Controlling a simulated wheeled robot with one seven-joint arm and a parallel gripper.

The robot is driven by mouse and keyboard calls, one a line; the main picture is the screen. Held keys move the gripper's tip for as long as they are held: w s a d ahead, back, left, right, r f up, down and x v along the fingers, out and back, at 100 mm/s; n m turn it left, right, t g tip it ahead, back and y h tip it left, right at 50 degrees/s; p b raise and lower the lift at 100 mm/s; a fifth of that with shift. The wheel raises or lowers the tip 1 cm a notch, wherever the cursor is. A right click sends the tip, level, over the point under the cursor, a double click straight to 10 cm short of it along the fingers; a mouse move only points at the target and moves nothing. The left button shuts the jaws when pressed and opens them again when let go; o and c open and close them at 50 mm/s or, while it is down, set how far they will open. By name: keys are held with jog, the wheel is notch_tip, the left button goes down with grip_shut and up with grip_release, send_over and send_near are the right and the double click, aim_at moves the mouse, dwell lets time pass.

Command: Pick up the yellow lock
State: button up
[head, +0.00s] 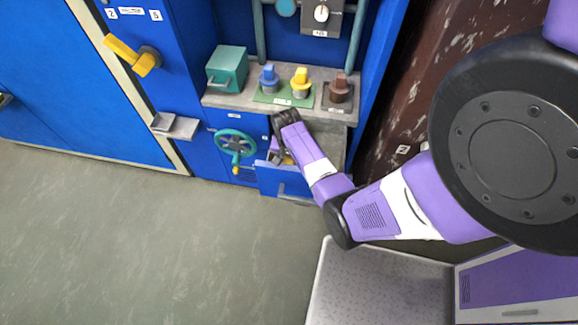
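A yellow lock-like piece (300,80) stands upright on the green plate (268,99) on the grey shelf, between a blue piece and a brown one. Another small yellow thing (287,160) shows inside the open blue drawer (283,182) below the shelf; it is mostly hidden, and I cannot tell which of the two is the yellow lock. My gripper (275,157) points down at the drawer, below the shelf's front edge and close to the yellow thing there. My wrist hides most of it, so its fingers and any hold do not show clearly.
The blue piece (269,77) and brown piece (339,88) stand on the shelf (235,100), with a teal box (228,68) at left. A teal handwheel (235,143) is left of the drawer. A yellow handle (133,55) sticks out upper left. The floor at left is clear.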

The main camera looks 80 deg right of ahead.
jog(key=shift+f, duration=0.3)
grip_shut()
jog(key=shift+r, duration=0.1)
